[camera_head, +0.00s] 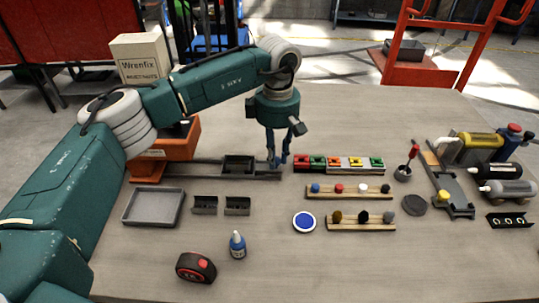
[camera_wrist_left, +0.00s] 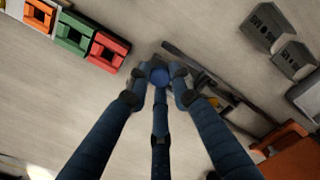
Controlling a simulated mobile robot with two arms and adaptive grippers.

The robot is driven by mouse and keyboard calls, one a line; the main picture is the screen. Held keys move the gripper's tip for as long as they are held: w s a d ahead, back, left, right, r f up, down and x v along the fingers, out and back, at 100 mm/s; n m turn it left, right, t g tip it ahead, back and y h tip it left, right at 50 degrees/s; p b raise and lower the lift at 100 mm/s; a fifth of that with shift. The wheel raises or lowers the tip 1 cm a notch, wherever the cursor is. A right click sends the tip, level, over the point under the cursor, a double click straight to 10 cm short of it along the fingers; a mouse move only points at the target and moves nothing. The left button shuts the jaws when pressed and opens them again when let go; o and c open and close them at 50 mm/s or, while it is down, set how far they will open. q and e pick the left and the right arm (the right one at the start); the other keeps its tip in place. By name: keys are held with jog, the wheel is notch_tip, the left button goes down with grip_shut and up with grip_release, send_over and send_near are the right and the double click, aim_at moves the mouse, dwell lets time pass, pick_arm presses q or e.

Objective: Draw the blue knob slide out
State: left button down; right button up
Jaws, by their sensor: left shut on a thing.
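My left gripper (camera_head: 277,160) reaches down over the middle of the table at the right end of a dark rail (camera_head: 210,174). In the left wrist view its fingers (camera_wrist_left: 158,80) are closed around a round blue knob (camera_wrist_left: 160,77) close to the rail's end. In the head view the fingers hide the knob. The rail runs left from the gripper to an orange machine body (camera_head: 165,146), partly hidden by my left arm. A dark open box (camera_head: 238,163) sits at the rail, left of the gripper. My right gripper is not in view.
A row of coloured blocks (camera_head: 340,163) stands just right of the gripper. Peg racks (camera_head: 348,192), a blue disc (camera_head: 304,222), small dark brackets (camera_head: 205,205) and a grey tray (camera_head: 153,207) lie nearer. A glue bottle (camera_head: 237,245) and tape measure (camera_head: 196,267) are at the front. The front right is clear.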

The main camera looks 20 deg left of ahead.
pick_arm(q)
jog(key=shift+w+d+r, duration=0.1)
jog(key=shift+d+r, duration=0.1)
jog(key=c, duration=1.5)
grip_release()
jog(key=shift+d+f, duration=0.1)
jog(key=shift+d, duration=0.05)
jog(key=shift+c, duration=0.2)
jog(key=shift+r, duration=0.35)
notch_tip(320, 180, up, 11)
jog(key=shift+r, duration=0.2)
jog(key=shift+f, duration=0.1)
